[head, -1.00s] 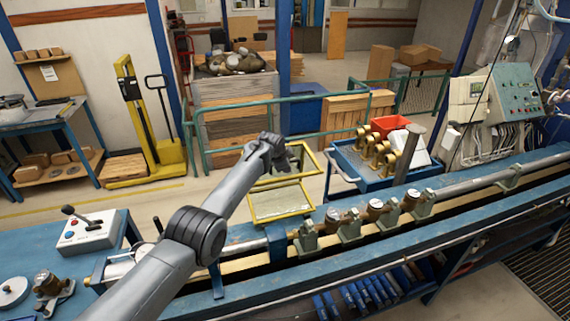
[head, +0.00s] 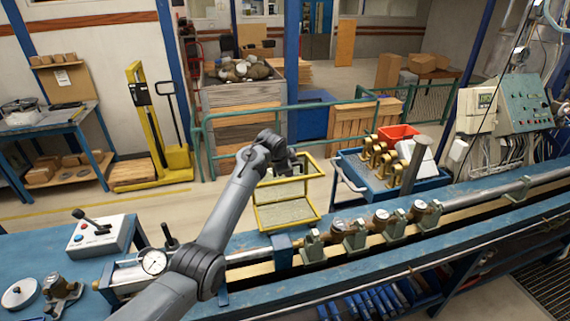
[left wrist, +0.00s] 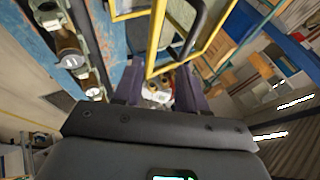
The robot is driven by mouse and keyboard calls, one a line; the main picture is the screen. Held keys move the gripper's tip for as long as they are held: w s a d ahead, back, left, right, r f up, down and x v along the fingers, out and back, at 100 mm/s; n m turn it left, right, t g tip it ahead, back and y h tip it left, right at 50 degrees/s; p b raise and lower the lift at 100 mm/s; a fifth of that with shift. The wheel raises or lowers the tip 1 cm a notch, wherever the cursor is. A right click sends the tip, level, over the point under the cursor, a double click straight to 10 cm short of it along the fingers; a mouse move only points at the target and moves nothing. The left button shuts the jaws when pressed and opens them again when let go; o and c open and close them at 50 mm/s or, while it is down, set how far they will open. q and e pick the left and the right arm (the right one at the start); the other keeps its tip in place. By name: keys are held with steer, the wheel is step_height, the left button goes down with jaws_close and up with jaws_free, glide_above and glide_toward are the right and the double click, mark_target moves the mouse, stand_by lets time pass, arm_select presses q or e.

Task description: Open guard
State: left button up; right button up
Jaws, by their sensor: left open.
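The guard is a yellow-framed panel (head: 285,213) tilted at the back edge of the blue bench. My right gripper is out of view.
Brass meters (head: 381,219) sit in clamps along the bench to the right of the guard. A dial gauge (head: 153,261) and a lever box (head: 100,236) are at the left. A blue cart (head: 347,168) with brass parts stands behind the bench.

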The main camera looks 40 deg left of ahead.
arm_select(q)
steer(key=shift+v, duration=1.65)
